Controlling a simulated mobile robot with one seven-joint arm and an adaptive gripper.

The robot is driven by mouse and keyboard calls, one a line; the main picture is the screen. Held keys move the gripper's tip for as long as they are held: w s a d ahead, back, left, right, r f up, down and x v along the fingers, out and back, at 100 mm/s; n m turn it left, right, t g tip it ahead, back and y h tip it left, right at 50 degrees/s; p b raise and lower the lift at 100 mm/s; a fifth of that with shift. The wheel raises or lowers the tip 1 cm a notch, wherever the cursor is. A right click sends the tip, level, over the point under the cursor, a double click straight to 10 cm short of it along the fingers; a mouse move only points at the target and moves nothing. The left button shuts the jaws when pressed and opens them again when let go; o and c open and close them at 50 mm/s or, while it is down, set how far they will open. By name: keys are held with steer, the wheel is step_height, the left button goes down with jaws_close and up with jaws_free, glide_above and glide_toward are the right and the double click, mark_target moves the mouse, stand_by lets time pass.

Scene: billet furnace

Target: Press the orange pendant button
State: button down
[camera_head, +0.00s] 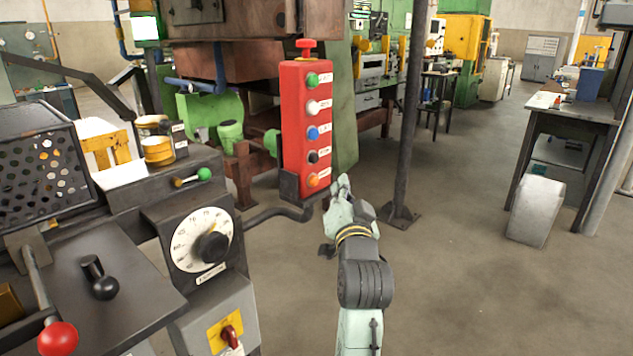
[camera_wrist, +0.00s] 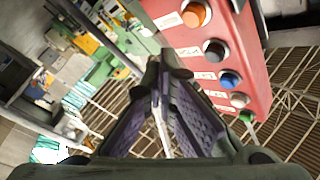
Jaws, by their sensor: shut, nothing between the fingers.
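The red pendant box (camera_head: 292,130) hangs upright on a dark bracket, with a column of green, white, blue, black and orange buttons and a red knob on top. The orange button (camera_head: 313,180) is the lowest. In the wrist view the orange button (camera_wrist: 196,14) is at the upper edge, beside the black and blue buttons. My gripper (camera_head: 340,183) is just right of the pendant's lower end. In the wrist view my gripper (camera_wrist: 163,68) has its fingertips together and empty, below and left of the orange button. Contact with the pendant does not show.
A dark machine console with a dial (camera_head: 201,240), a red-knobbed lever (camera_head: 58,338) and a green-knobbed lever (camera_head: 204,174) stands at the left. A dark post (camera_head: 408,120) rises behind my gripper. A workbench (camera_head: 570,112) stands right; open floor lies between.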

steer(key=shift+s+d, duration=0.65)
steer(key=shift+d, duration=0.25)
steer(key=shift+f, duration=0.1)
